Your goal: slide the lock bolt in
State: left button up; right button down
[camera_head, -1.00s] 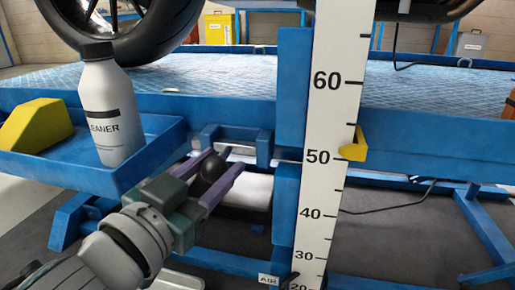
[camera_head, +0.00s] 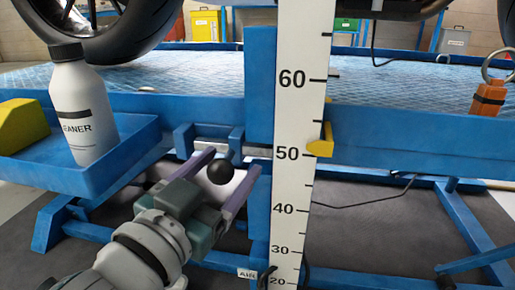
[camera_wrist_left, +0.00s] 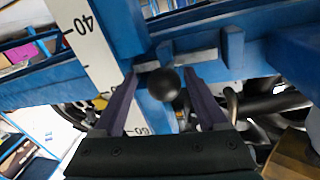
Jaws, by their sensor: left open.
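The lock bolt shows as a black ball knob (camera_head: 220,173) in front of a blue bracket (camera_head: 183,141) on the lift's side, left of the white measuring post. My left gripper (camera_head: 232,161) is open, with one purple finger on each side of the knob. The bolt's rod is mostly hidden. My right gripper is not in view.
A white measuring post (camera_head: 300,130) with a yellow pointer (camera_head: 322,143) stands just right of the bracket. A blue side tray (camera_head: 110,178) holds a cleaner bottle (camera_head: 82,110) and a yellow block (camera_head: 20,125) at left.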

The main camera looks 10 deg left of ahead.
pick_arm(q)
jog(key=shift+s+a+r+p, duration=0.1)
jog(key=shift+s+a+p, duration=0.05)
jog(key=shift+s+p, duration=0.3)
jog(key=p+v, duration=0.3)
jog(key=v, duration=0.6)
